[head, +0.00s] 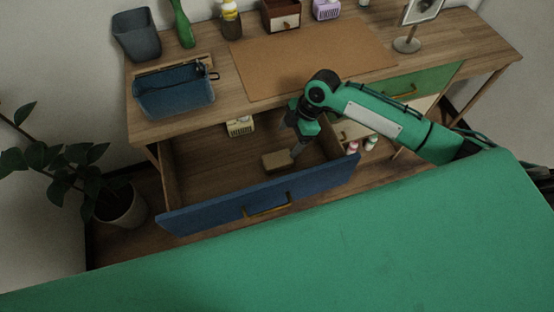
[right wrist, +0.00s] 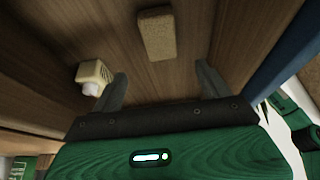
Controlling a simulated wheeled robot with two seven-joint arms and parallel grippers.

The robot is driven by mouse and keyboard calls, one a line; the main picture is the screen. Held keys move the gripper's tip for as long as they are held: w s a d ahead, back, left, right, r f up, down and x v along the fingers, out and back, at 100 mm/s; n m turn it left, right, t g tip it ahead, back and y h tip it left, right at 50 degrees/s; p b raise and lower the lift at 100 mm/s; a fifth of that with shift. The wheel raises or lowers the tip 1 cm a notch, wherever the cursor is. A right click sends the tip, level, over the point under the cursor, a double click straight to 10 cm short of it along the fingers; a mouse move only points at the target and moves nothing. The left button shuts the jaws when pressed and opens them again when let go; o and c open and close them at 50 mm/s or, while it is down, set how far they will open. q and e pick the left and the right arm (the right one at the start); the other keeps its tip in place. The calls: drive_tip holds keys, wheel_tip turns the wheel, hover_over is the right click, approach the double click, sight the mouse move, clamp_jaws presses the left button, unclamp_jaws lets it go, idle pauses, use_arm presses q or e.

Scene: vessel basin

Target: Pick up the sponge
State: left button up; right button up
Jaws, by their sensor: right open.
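The tan, block-shaped sponge (head: 276,161) lies on the floor of the open drawer. It also shows in the right wrist view (right wrist: 155,33), at the top middle, beyond my fingertips. My right gripper (head: 296,151) reaches down into the drawer just right of the sponge in the head view. In the right wrist view, its two fingers (right wrist: 160,70) are spread with nothing between them, and the sponge lies ahead of the gap. My left gripper is not in view.
The drawer's blue front (head: 230,208) has a brass handle. A cream box (head: 240,126) is at the drawer's back, also seen in the right wrist view (right wrist: 93,75). The desk (head: 225,118) overhangs the back, holding a blue basket (head: 175,97). Drawer floor left of the sponge is clear.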

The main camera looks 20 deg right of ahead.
hover_over(278, 159)
drive_tip(key=d, duration=0.1)
drive_tip(key=f, duration=0.5)
drive_tip(key=shift+w+d+f, duration=0.1)
drive_tip(key=shift+d+f, duration=0.1)
drive_tip(key=shift+f, duration=0.05)
drive_tip(key=shift+a+f+p, duration=0.1)
drive_tip(key=shift+f+p, duration=0.2)
drive_tip(key=shift+f, duration=0.15)
drive_tip(key=x, duration=0.3)
drive_tip(key=shift+f+p, duration=0.35)
drive_tip(key=shift+p, duration=0.05)
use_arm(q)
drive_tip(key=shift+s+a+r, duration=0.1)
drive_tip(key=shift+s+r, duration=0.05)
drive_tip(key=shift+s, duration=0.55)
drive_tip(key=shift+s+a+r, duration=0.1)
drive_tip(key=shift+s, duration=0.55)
use_arm(e)
drive_tip(key=shift+f, duration=0.6)
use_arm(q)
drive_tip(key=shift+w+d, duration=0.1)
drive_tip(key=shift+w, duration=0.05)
use_arm(e)
drive_tip(key=shift+f, duration=0.15)
drive_tip(key=c, duration=1)
drive_tip(key=shift+c, duration=0.2)
